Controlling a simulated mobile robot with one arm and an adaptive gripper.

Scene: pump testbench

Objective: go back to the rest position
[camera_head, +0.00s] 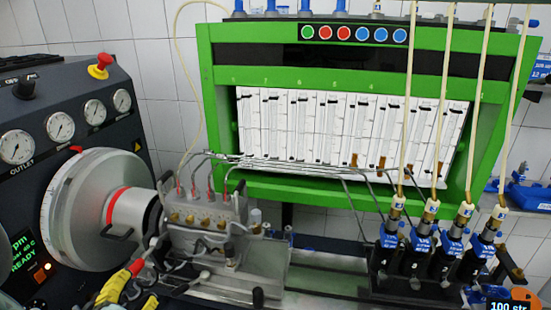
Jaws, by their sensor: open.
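My gripper is not in view, and no part of my arm can be made out. The task names no object. The view holds the pump testbench. A grey metal pump (208,222) is mounted in the middle, beside a large round flywheel housing (85,207) with a red ring on its shaft. Thin metal pipes run right from the pump towards several injectors with blue bodies, one of which is this injector (421,240).
A green frame (212,110) with white measuring tubes (345,130) stands behind. A dark gauge panel (30,110) with a red stop button (101,62) is on the left. Pale hoses hang at the right. Yellow-and-red parts (122,283) lie at the lower left.

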